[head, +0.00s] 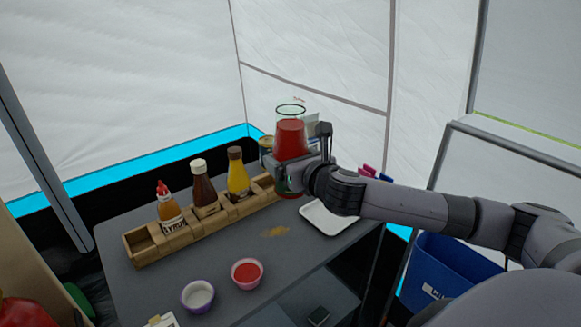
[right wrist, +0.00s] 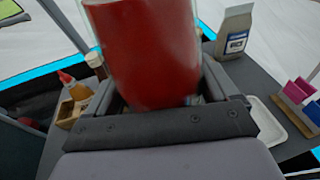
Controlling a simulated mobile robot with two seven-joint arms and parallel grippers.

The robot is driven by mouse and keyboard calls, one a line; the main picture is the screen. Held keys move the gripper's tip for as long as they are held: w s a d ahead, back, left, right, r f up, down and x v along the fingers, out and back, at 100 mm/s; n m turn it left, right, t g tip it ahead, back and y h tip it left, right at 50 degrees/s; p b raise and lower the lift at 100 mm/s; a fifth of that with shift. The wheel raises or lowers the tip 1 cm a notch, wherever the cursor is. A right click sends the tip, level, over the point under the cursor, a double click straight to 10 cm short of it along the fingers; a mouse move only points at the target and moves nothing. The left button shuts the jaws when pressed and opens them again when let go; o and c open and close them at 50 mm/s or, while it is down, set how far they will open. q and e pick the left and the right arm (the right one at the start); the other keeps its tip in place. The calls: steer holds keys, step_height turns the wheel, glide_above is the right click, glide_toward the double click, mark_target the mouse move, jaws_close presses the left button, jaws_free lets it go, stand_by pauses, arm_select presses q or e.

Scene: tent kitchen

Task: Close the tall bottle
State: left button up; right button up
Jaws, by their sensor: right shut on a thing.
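The tall bottle (head: 291,137) is clear glass with red sauce inside and a wide greenish rim that looks open at the top. It stands upright at the far right end of the wooden rack. My right gripper (head: 303,172) is shut around its lower part. I cannot tell whether its base touches the table. In the right wrist view the bottle (right wrist: 148,55) fills the upper middle, between the fingers of my right gripper (right wrist: 160,98), and its top is out of frame. My left gripper is not in view.
A wooden rack (head: 150,250) holds several sauce bottles, including a yellow one (head: 238,178). Purple (head: 198,296) and pink (head: 247,272) cups stand in front. A white tray (head: 325,220) lies below my right arm. A carton (right wrist: 233,32) stands behind the bottle. A blue bin (head: 445,275) is at right.

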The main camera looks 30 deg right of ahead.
mark_target(290, 146)
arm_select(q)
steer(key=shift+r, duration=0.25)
arm_select(e)
steer(key=shift+r, duration=1.5)
steer(key=shift+r, duration=0.1)
